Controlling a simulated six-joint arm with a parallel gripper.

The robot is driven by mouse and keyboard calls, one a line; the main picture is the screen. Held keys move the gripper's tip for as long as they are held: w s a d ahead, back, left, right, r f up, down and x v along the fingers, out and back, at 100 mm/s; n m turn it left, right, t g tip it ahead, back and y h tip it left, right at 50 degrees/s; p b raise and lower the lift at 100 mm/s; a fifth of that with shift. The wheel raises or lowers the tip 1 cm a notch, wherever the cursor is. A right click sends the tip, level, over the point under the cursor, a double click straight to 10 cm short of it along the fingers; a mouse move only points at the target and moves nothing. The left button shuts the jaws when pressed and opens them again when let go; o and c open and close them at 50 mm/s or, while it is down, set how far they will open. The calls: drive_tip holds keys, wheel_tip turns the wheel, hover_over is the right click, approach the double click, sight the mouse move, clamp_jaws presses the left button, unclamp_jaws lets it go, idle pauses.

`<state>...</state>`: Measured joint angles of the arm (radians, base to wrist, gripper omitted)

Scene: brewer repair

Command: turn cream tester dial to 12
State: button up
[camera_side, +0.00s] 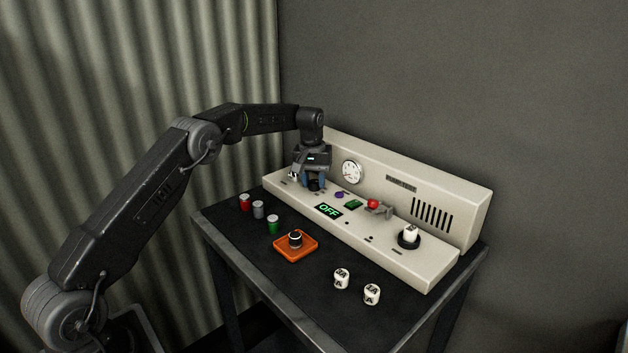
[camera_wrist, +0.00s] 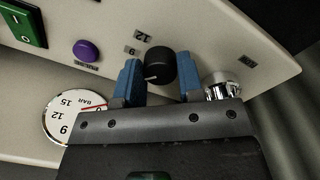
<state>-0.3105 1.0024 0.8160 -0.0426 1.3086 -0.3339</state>
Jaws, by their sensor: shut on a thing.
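The cream tester (camera_side: 360,224) is a long pale console with an upright back panel, standing on the dark table. Its black dial (camera_wrist: 160,65) is a round knob with a light pointer line on its face, seen in the wrist view. Printed labels, 12 and 9 among them, sit on the panel above it. My gripper (camera_wrist: 161,78) has blue fingers on either side of the dial and is shut on it. In the side view my gripper (camera_side: 314,182) is at the left end of the console, pointing down, and mostly hides the dial.
A round gauge (camera_side: 352,172) is on the back panel, close to my gripper. A purple button (camera_wrist: 86,50), a green switch (camera_wrist: 22,27) and a chrome part (camera_wrist: 221,86) are nearby.

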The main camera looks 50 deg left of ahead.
drive_tip(key=m, duration=0.4)
drive_tip(key=shift+m, duration=0.4)
drive_tip(key=m, duration=0.3)
drive_tip(key=shift+m, duration=0.3)
drive_tip(key=m, duration=0.3)
drive_tip(key=shift+m, duration=0.3)
drive_tip(key=shift+a+m+g, duration=0.1)
drive_tip(key=shift+m+g, duration=0.2)
drive_tip(key=shift+m, duration=1.6)
drive_tip(key=o, duration=0.9)
drive_tip(key=shift+w, duration=0.1)
